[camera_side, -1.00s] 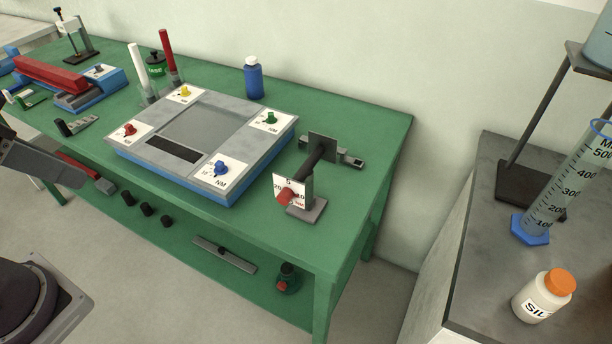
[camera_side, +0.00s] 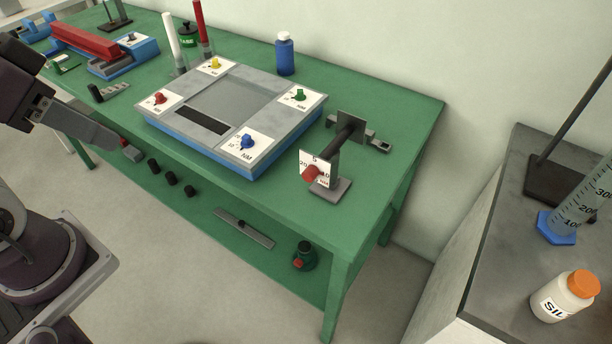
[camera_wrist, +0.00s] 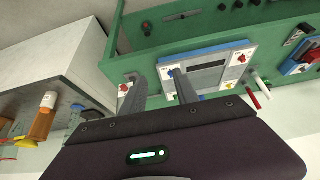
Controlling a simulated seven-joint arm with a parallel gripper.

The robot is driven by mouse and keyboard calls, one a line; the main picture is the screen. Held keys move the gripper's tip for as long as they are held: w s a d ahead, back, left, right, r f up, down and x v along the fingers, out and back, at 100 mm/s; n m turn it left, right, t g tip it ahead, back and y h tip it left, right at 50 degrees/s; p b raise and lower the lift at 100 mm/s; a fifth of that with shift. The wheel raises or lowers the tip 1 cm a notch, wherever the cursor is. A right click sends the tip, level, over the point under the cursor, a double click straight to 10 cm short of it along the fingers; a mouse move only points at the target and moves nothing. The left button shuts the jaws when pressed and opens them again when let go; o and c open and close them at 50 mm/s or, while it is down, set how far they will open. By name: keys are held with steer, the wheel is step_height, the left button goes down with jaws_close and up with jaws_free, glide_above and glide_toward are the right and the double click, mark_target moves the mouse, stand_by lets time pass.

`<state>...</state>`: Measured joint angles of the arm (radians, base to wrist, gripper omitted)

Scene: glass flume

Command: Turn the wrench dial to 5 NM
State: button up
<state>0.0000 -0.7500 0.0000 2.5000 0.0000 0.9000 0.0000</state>
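A red knob (camera_side: 311,173) sits on a small white dial plate (camera_side: 323,161) marked 5 at top, 20 at left and 10 at right. The plate is on a grey stand with a black bar behind it, near the bench's right front. I cannot tell the knob's setting. It also shows small in the wrist view (camera_wrist: 124,88). A blue knob (camera_side: 247,141) on the grey panel has a label reading NM. My gripper is at the left of the side view, well away from the dial. In the wrist view its two fingers (camera_wrist: 160,88) are apart with nothing between them.
The grey and blue panel (camera_side: 215,150) also carries red, yellow and green knobs. A blue bottle (camera_side: 285,54) and tubes stand behind it. A side counter (camera_side: 500,240) holds a measuring cylinder and an orange-capped bottle.

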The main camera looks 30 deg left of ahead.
steer(key=shift+o, duration=0.6)
steer(key=shift+w+m, duration=0.15)
steer(key=shift+m, duration=0.15)
steer(key=m+g+h, duration=0.1)
steer(key=m+h, duration=0.2)
steer(key=m, duration=3.2)
glide_toward(305, 173)
steer(key=f, duration=0.2)
steer(key=x, duration=0.6)
steer(key=shift+w+d+r, duration=0.25)
steer(key=shift+w+d, duration=0.05)
steer(key=shift+d, duration=0.05)
steer(key=shift+w+d+f, duration=0.1)
steer(key=shift+w+f, duration=0.15)
steer(key=shift+f, duration=0.25)
jaws_close()
